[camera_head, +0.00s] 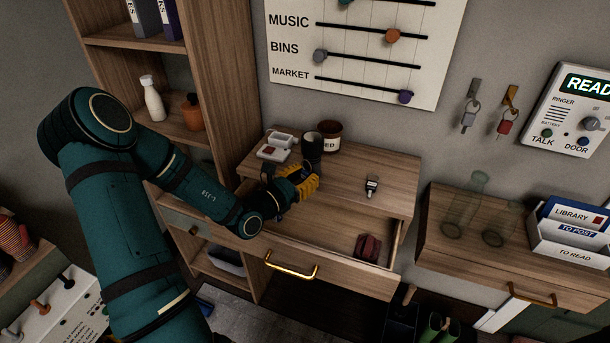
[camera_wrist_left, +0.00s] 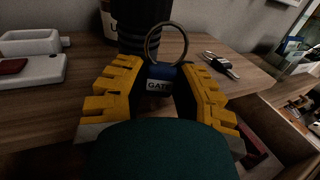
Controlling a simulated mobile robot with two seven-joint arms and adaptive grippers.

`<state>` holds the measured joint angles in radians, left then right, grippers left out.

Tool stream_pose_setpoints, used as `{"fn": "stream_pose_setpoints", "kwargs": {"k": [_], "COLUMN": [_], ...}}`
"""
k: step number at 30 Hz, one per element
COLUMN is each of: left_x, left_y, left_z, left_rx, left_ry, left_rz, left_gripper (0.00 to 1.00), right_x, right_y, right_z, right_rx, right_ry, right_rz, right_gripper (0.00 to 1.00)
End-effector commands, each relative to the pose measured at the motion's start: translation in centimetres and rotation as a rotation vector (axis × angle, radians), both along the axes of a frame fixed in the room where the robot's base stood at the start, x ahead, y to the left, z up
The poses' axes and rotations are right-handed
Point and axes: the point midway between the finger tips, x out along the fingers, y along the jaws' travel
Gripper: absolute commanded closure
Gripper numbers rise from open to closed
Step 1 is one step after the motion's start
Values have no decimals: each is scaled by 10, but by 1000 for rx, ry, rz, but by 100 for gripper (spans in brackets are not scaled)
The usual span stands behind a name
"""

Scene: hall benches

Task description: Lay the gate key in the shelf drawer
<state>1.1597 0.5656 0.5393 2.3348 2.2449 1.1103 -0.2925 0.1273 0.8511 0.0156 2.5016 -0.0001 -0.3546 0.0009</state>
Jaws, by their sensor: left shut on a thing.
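The gate key (camera_wrist_left: 161,85), a dark blue tag lettered GATE with a metal ring, is held between the yellow fingers of my left gripper (camera_wrist_left: 163,90) in the left wrist view. In the head view that gripper (camera_head: 304,184) is over the front part of the shelf top, just before a dark cup, and mostly hides the key. The shelf drawer (camera_head: 345,278) with a brass handle stands pulled open below and in front of the gripper. A dark red object (camera_head: 368,247) lies at its right end. My right gripper is not in view.
On the shelf top (camera_head: 390,165) stand a dark cup (camera_head: 312,150), a brown jar (camera_head: 330,136) and a white device (camera_head: 274,147). Two keys hang on the wall. Much of the drawer floor is clear.

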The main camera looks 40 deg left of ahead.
Motion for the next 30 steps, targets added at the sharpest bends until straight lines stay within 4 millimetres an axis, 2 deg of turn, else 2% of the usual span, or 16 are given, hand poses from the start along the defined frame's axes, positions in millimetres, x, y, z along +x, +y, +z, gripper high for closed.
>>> {"fn": "stream_pose_setpoints", "kwargs": {"k": [1, 2, 3, 12, 17, 30], "left_x": [0, 0, 0, 0, -3, -87], "left_y": [0, 0, 0, 0, 1, 14], "left_z": [-2, -1, -1, 0, 7, 6], "left_rx": [0, 0, 0, 0, 1, 2], "left_ry": [0, -1, 0, 0, 3, 4], "left_rz": [-1, -1, 0, 0, 2, 2], "left_gripper": [92, 61, 47, 46, 46, 46], "right_x": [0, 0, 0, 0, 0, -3], "right_y": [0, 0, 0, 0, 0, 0], "right_z": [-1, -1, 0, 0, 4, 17], "right_rx": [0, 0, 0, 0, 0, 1], "right_ry": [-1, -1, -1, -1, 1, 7], "right_rz": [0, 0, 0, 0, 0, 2], "right_gripper": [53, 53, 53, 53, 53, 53]}}
